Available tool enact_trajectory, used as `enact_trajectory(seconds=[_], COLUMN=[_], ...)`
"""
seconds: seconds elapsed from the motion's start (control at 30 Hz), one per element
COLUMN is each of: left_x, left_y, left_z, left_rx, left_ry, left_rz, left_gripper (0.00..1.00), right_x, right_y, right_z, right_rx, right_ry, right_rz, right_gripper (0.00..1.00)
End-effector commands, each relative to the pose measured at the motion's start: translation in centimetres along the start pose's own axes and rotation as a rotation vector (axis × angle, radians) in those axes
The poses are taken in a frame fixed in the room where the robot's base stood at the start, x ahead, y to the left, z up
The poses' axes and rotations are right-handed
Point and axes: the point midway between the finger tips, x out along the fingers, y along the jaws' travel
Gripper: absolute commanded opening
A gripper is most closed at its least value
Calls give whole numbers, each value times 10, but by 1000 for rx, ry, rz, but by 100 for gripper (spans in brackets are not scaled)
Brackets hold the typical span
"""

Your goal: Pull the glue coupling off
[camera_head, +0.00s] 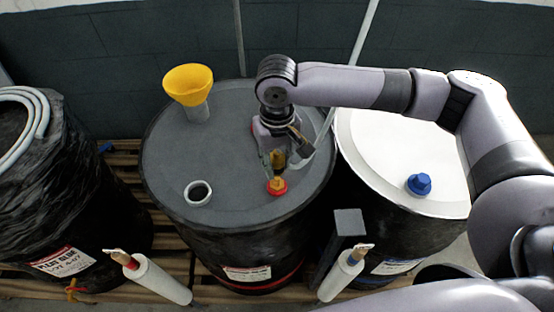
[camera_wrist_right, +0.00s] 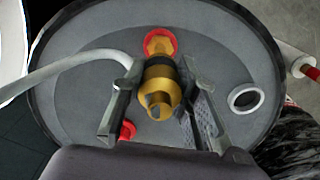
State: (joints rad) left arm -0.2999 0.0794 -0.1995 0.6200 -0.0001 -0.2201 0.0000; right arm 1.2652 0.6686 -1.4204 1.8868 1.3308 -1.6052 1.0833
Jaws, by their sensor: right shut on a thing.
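The brass glue coupling (camera_head: 278,158) is between the fingers of my right gripper (camera_head: 272,148), above the grey lid of the middle drum. In the right wrist view, the fingers of this gripper (camera_wrist_right: 160,105) are shut on the brass coupling (camera_wrist_right: 160,90), which has a dark band. Just beyond it is a brass port with a red ring (camera_wrist_right: 160,36); in the head view the red-ringed port (camera_head: 277,186) stands on the lid just below the coupling. I cannot tell whether coupling and port touch. A pale hose (camera_wrist_right: 70,65) runs in from the left. My left gripper is not in view.
The middle drum's lid (camera_head: 235,165) also carries a yellow funnel (camera_head: 188,85) and a round opening (camera_head: 198,193). A white-topped drum (camera_head: 395,150) with a blue cap (camera_head: 419,184) stands close at right. A black-wrapped drum (camera_head: 50,170) stands at left. White rolls stand in front.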

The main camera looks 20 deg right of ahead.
Motion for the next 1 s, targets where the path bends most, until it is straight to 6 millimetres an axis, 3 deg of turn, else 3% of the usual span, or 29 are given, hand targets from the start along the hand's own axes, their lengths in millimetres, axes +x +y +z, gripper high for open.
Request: enact_trajectory(seconds=[0.33,1.0], left_x=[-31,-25], left_y=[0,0], left_z=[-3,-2], left_rx=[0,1], left_ry=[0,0], left_rz=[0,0], left_gripper=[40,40], right_x=[-27,-78], right_y=[0,0], right_z=[0,-1], right_rx=[0,0], right_ry=[0,2], right_rz=[0,-1], right_gripper=[0,0])
